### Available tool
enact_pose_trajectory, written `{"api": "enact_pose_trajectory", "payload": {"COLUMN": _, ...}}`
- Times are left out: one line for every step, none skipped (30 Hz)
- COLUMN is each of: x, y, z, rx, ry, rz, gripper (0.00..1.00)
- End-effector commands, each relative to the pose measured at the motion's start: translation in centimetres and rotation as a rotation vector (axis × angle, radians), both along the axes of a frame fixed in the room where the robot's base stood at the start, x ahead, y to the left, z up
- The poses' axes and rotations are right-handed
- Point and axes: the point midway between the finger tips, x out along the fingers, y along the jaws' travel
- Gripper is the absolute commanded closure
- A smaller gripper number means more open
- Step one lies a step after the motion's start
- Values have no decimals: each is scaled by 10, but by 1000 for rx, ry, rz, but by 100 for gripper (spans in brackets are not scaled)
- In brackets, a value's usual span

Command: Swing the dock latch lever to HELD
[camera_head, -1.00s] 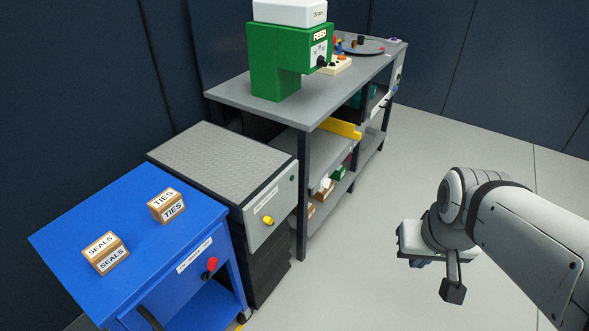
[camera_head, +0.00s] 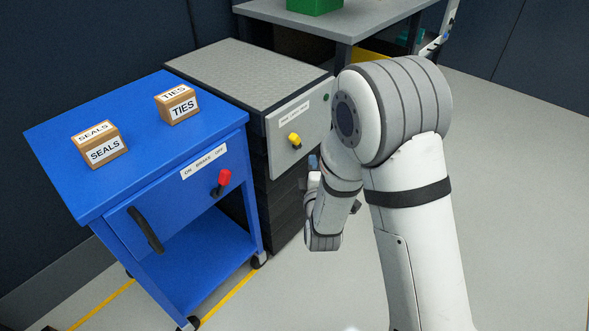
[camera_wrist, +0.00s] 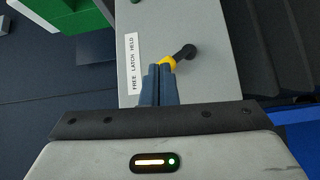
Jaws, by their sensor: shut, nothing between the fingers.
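The dock latch lever has a yellow knob (camera_head: 294,139) and a dark arm, on the grey front panel of the dock cabinet. In the wrist view the yellow knob (camera_wrist: 170,63) shows at my fingertips, and the dark pivot end is to its upper right. The knob points toward the label (camera_wrist: 133,62) reading FREE LATCH HELD, somewhat to the FREE side. My gripper (camera_wrist: 160,67) is shut and empty, its blue fingers partly covering the knob. I cannot tell whether they touch it. In the head view my gripper (camera_head: 313,163) is mostly hidden by my arm, right of the lever.
A blue cart (camera_head: 130,130) with a red brake lever (camera_head: 223,180) and boxes marked SEALS (camera_head: 103,150) and TIES (camera_head: 184,109) stands left of the dock cabinet (camera_head: 245,70). A grey bench (camera_head: 345,28) with a green machine (camera_head: 313,6) is behind. Floor at right is clear.

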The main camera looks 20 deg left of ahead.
Motion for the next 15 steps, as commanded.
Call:
{"api": "enact_pose_trajectory", "payload": {"x": -11, "y": 12, "z": -32, "rx": -54, "ry": -77, "rz": 17, "gripper": 100}}
{"api": "enact_pose_trajectory", "payload": {"x": -17, "y": 17, "z": -40, "rx": -84, "ry": -130, "rz": 21, "gripper": 100}}
{"api": "enact_pose_trajectory", "payload": {"x": -25, "y": 24, "z": -49, "rx": -121, "ry": -197, "rz": 24, "gripper": 100}}
{"api": "enact_pose_trajectory", "payload": {"x": -31, "y": 27, "z": -55, "rx": -146, "ry": -243, "rz": 25, "gripper": 100}}
{"api": "enact_pose_trajectory", "payload": {"x": -37, "y": 31, "z": -60, "rx": -168, "ry": -287, "rz": 26, "gripper": 100}}
{"api": "enact_pose_trajectory", "payload": {"x": -44, "y": 34, "z": -65, "rx": -195, "ry": -338, "rz": 24, "gripper": 100}}
{"api": "enact_pose_trajectory", "payload": {"x": -49, "y": 36, "z": -69, "rx": -212, "ry": -372, "rz": 23, "gripper": 100}}
{"api": "enact_pose_trajectory", "payload": {"x": -54, "y": 38, "z": -72, "rx": -228, "ry": -402, "rz": 21, "gripper": 100}}
{"api": "enact_pose_trajectory", "payload": {"x": -59, "y": 40, "z": -74, "rx": -244, "ry": -436, "rz": 19, "gripper": 100}}
{"api": "enact_pose_trajectory", "payload": {"x": -62, "y": 41, "z": -76, "rx": -253, "ry": -456, "rz": 18, "gripper": 100}}
{"api": "enact_pose_trajectory", "payload": {"x": -65, "y": 42, "z": -77, "rx": -261, "ry": -473, "rz": 16, "gripper": 100}}
{"api": "enact_pose_trajectory", "payload": {"x": -67, "y": 43, "z": -78, "rx": -267, "ry": -490, "rz": 14, "gripper": 100}}
{"api": "enact_pose_trajectory", "payload": {"x": -69, "y": 43, "z": -78, "rx": -271, "ry": -498, "rz": 13, "gripper": 100}}
{"api": "enact_pose_trajectory", "payload": {"x": -69, "y": 43, "z": -78, "rx": -275, "ry": -503, "rz": 12, "gripper": 100}}
{"api": "enact_pose_trajectory", "payload": {"x": -70, "y": 43, "z": -77, "rx": -277, "ry": -508, "rz": 11, "gripper": 100}}
